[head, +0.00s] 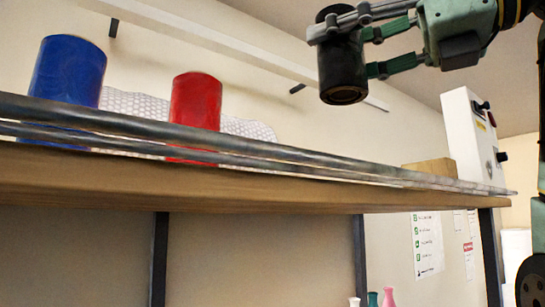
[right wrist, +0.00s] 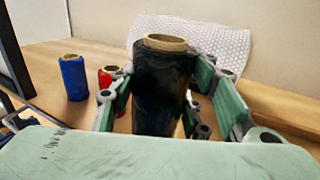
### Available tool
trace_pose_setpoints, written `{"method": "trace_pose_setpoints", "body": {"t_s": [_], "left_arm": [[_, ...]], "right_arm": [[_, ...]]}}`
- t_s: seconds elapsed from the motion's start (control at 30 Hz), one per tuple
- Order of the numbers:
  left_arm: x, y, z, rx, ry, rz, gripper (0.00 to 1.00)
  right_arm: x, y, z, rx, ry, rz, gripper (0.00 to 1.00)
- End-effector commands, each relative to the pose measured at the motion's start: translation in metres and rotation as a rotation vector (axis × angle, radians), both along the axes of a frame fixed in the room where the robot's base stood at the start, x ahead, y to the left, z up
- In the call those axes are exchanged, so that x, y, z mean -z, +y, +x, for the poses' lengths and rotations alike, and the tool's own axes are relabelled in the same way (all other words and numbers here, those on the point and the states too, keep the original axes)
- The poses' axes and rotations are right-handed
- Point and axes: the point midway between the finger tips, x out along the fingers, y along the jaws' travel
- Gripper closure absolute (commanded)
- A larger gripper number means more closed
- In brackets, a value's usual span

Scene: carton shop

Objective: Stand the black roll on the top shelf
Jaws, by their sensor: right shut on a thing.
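The black roll (head: 342,66) is upright in my right gripper (head: 350,42), held in the air above the level of the top shelf (head: 250,190), toward its right part in the head view. The right wrist view shows the fingers on both sides of the black roll (right wrist: 163,88), with its brown core end up. A blue roll (head: 67,72) and a red roll (head: 196,101) stand on the shelf to the left. They also show in the right wrist view, blue (right wrist: 74,78) and red (right wrist: 107,78). My left gripper is in neither view.
A metal rail (head: 270,152) runs along the shelf's front edge. Bubble wrap (head: 135,104) lies at the back behind the rolls. A cardboard box (head: 430,168) and a white control box (head: 470,130) are at the right.

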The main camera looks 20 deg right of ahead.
Motion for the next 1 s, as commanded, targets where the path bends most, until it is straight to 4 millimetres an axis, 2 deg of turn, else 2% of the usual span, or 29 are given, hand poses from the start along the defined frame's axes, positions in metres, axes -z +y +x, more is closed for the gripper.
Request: {"method": "trace_pose_setpoints", "body": {"t_s": [0.03, 0.2, 0.4, 0.57, 0.63, 0.8, 1.0], "left_arm": [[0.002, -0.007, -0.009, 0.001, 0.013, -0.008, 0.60], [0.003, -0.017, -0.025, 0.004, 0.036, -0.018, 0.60], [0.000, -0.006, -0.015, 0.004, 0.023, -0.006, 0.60], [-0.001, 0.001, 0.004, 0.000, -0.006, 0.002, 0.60], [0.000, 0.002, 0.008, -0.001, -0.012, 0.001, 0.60], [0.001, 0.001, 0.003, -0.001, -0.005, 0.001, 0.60], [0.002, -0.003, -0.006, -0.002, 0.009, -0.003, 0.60]], "right_arm": [[0.010, 0.007, 0.014, 0.000, 0.005, -0.003, 0.90], [0.033, 0.028, 0.047, 0.000, 0.004, -0.003, 0.90], [0.050, 0.044, 0.073, 0.000, 0.001, -0.001, 0.90], [0.058, 0.048, 0.079, 0.000, -0.001, -0.001, 0.90], [0.067, 0.048, 0.080, 0.001, 0.000, -0.001, 0.90], [0.089, 0.047, 0.080, 0.002, -0.001, -0.001, 0.90], [0.095, 0.047, 0.079, 0.001, -0.001, 0.000, 0.90]]}}
